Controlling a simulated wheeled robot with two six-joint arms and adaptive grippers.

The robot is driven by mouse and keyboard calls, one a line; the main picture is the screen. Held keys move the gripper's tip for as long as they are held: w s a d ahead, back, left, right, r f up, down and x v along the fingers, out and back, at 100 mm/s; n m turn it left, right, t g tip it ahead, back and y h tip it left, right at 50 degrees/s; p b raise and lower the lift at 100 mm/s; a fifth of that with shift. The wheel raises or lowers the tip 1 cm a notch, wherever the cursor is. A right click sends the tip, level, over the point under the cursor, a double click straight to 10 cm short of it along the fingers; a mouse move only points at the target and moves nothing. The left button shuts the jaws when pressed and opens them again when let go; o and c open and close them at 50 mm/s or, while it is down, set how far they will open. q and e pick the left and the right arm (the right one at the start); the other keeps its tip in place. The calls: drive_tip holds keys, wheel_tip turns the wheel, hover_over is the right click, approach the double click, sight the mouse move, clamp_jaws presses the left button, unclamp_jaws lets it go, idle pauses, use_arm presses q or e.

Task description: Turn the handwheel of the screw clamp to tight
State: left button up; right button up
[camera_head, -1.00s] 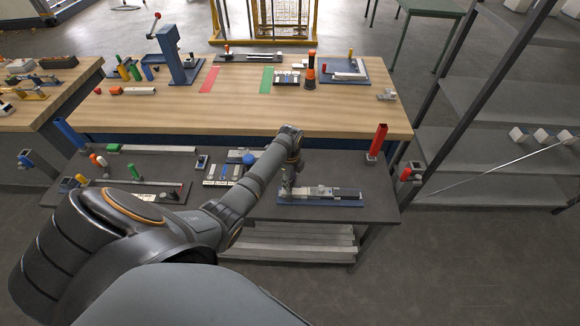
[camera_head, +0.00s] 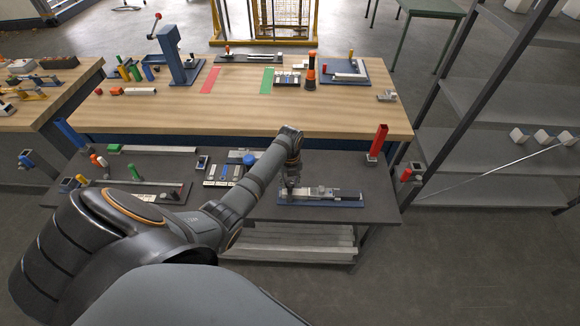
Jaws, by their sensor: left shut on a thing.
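The screw clamp (camera_head: 335,195) is a grey metal device on a blue base plate. It lies on the dark lower bench in front of the wooden table. My left gripper (camera_head: 291,190) points down at the clamp's left end and is shut there. The handwheel is not clearly visible; the gripper covers that end, so the thing held is too small and hidden to make out. My right gripper is not in view.
A red upright block (camera_head: 377,140) stands at the dark bench's right end. A board with a blue round knob (camera_head: 249,158) lies left of my forearm. The wooden table (camera_head: 250,117) behind carries several fixtures. Bare dark surface lies around the clamp.

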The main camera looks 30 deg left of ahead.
sight(290, 183)
use_arm(q)
drive_tip(key=shift+m, duration=0.6)
drive_tip(key=o, duration=1.2)
drive_tip(key=shift+c, duration=0.2)
wheel_tip(290, 183, up, 12)
